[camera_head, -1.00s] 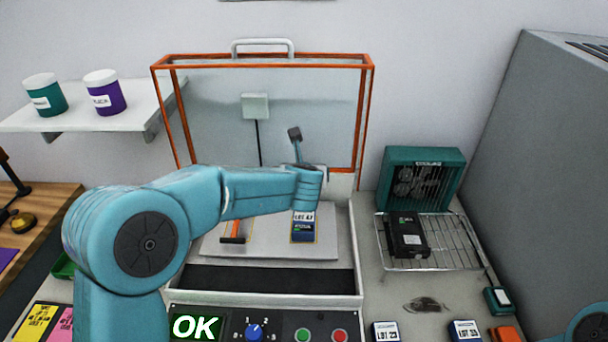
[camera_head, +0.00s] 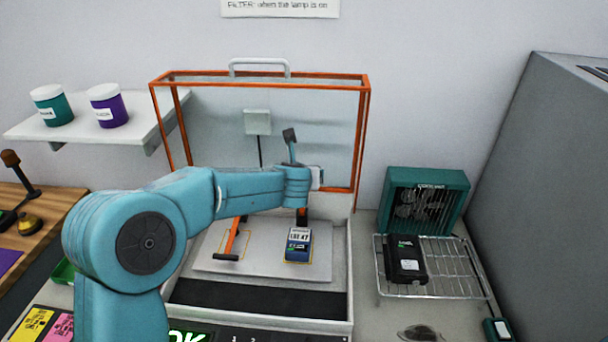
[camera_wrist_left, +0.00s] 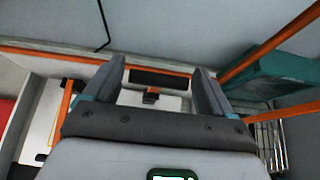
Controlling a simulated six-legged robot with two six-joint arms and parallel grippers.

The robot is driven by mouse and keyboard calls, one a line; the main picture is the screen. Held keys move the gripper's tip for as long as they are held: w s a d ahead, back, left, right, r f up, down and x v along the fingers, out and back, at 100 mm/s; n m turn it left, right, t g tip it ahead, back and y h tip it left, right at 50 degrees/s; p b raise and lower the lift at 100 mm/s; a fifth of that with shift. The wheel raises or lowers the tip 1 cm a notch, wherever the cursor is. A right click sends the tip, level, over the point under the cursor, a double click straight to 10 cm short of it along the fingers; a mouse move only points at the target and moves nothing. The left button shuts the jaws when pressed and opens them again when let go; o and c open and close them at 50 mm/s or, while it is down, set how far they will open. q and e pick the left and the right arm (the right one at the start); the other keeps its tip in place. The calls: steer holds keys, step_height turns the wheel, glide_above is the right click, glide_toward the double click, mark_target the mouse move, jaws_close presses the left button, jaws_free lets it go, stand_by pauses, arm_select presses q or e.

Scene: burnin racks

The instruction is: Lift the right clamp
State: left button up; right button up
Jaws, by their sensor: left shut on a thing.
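The right clamp (camera_head: 302,216) shows as a short orange and black piece just behind the blue LOT 47 unit (camera_head: 298,246), below my left wrist. My left gripper (camera_head: 316,178) is mostly hidden by my own wrist there. In the left wrist view, my left gripper (camera_wrist_left: 158,68) has its two fingers on either side of the clamp's dark crossbar (camera_wrist_left: 160,79) and is shut on it. The left clamp (camera_head: 232,238) is an orange lever with a black crossbar, left of the unit on the grey plate. My right gripper is not in view.
The orange-framed clear hood (camera_head: 364,130) stands raised behind my wrist. A teal fan (camera_head: 426,198) and a wire rack (camera_head: 460,268) with a black unit (camera_head: 405,258) are at right. A shelf with two jars (camera_head: 107,105) is at left.

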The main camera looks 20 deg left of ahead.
arm_select(q)
steer(key=shift+w+a+r, duration=0.1)
steer(key=shift+w+r, duration=0.2)
steer(key=shift+r, duration=0.15)
steer(key=shift+w+a+r, duration=0.1)
steer(key=o, duration=1.3)
steer(key=shift+w+f, duration=0.1)
steer(key=shift+f, duration=0.2)
steer(key=b+v, duration=0.1)
steer(key=v, duration=1.5)
steer(key=shift+r+b, duration=0.15)
steer(key=shift+b, duration=0.25)
